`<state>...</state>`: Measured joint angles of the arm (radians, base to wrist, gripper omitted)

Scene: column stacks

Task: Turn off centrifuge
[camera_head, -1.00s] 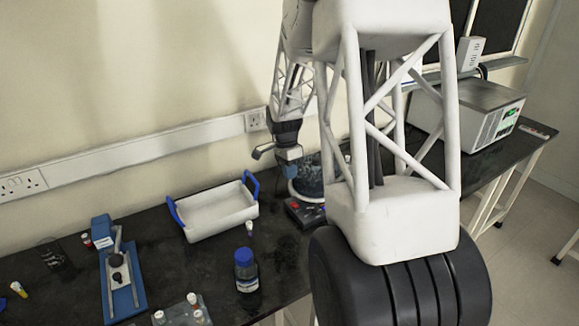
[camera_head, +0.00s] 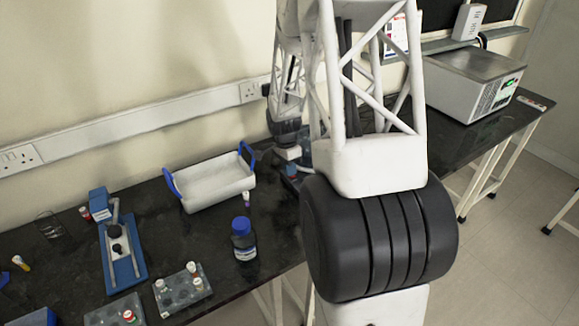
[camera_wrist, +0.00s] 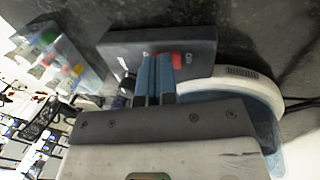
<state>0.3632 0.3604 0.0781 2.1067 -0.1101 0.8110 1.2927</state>
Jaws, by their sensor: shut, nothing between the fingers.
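In the wrist view, a dark control box (camera_wrist: 195,43) with a red switch (camera_wrist: 177,61) is joined to a rounded body with a white rim (camera_wrist: 240,84), which looks like the centrifuge. My gripper (camera_wrist: 157,58) has its blue fingers shut and empty. Its tips are over the box, right beside the red switch; I cannot tell whether they touch it. A dark knob (camera_wrist: 126,82) is left of the fingers. In the head view my gripper (camera_head: 291,171) is low behind my arm, which hides most of the device.
A white tray with blue handles (camera_head: 218,186) is left of my gripper. A blue-capped bottle (camera_head: 243,240), vial racks (camera_head: 183,288) and a blue stand (camera_head: 121,255) are on the black bench. A white box-shaped instrument (camera_head: 470,85) with a green display stands at the right.

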